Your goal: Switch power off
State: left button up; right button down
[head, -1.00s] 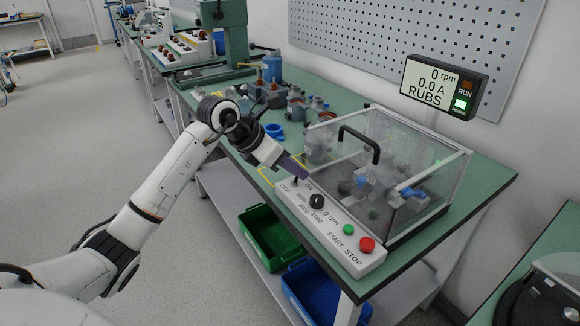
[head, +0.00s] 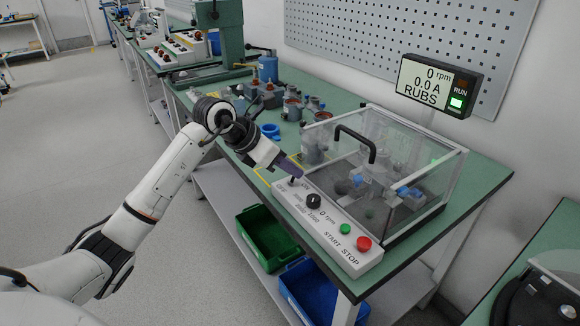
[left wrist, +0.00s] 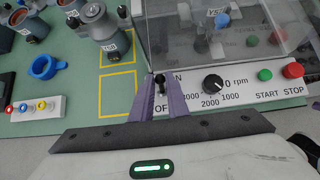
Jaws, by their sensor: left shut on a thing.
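The power switch is a small black toggle (left wrist: 160,79) at the left end of the white control panel (head: 335,232), between ON and OFF lettering. My left gripper (left wrist: 160,86) has its purple fingers on both sides of the toggle in the left wrist view, shut on it. In the head view the left gripper (head: 296,171) reaches the panel's far left end from above. Its fingers partly cover the ON lettering. Which way the lever leans is hard to tell. The display (head: 437,86) reads 0 rpm, 0.0 A and RUBS, with a green lamp lit. My right gripper is out of view.
A black knob (head: 313,202), a green START button (head: 345,229) and a red STOP button (head: 364,243) sit along the panel. A clear cover with a black handle (head: 357,138) stands behind it. Motor parts (head: 291,105) and a blue ring (head: 271,131) are left of the cover.

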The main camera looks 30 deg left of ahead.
pick_arm(q)
jog(key=shift+s+a, duration=0.3)
jog(key=shift+s, duration=0.35)
jog(key=shift+s+a, duration=0.25)
jog(key=shift+s, duration=0.4)
jog(key=o, duration=0.5)
jog(key=shift+c, duration=0.2)
jog(key=v, duration=0.6)
jog(key=shift+p, duration=0.45)
jog(key=shift+d, duration=0.15)
